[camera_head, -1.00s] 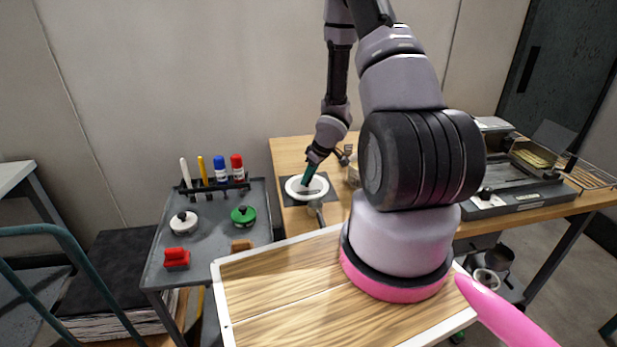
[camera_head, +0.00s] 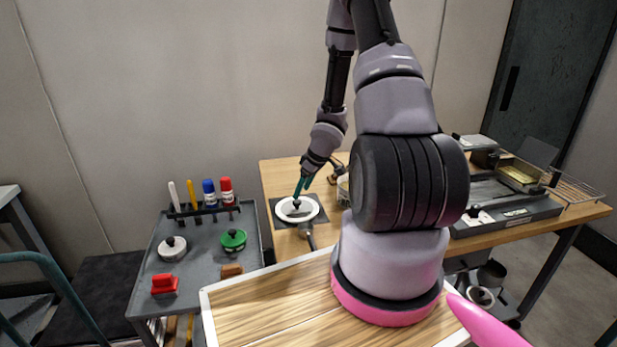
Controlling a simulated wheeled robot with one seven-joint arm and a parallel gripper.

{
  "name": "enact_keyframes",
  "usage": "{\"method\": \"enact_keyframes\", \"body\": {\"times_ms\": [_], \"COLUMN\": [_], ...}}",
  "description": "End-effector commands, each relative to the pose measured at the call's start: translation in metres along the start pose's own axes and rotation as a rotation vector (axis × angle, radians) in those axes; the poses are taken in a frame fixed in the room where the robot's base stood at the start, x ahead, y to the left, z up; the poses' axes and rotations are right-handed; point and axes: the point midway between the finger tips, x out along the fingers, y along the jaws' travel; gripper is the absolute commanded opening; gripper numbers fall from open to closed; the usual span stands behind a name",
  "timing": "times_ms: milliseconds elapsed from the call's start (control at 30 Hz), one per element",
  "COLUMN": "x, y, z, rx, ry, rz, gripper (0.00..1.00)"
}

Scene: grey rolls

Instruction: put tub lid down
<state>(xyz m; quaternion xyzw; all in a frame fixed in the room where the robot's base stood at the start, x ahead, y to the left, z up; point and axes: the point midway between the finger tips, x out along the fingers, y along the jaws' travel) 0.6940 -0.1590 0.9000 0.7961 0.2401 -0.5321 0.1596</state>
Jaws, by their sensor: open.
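A white round lid (camera_head: 283,209) with a small dark knob lies on a dark square mat (camera_head: 318,203) at the left end of the wooden table. I take it for the tub lid. My gripper (camera_head: 301,193) comes down over it from the upper right. Its teal fingers are apart, with the tips close to the knob. I cannot tell whether they touch it. A round tub-like container (camera_head: 342,190) stands just right of the mat, partly hidden behind my arm.
A grey cart (camera_head: 200,262) at left holds a white lid (camera_head: 172,248), a green lid (camera_head: 233,240), a red block (camera_head: 164,286) and a rack of markers (camera_head: 209,191). A wooden-topped tray (camera_head: 270,305) is in front. A dark appliance (camera_head: 510,208) stands on the table's right.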

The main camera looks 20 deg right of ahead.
Motion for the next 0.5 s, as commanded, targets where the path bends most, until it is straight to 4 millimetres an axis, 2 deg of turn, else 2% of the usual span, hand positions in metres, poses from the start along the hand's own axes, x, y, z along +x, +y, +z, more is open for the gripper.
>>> {"method": "enact_keyframes", "body": {"times_ms": [33, 200, 500], "x": [-0.014, -0.040, -0.061], "y": [0.003, 0.002, -0.001], "z": [0.000, 0.000, 0.001], "rx": [0.001, 0.002, 0.000], "ry": [0.004, 0.003, 0.000], "rz": [0.007, 0.005, -0.005], "gripper": [0.65, 0.65, 0.65]}}
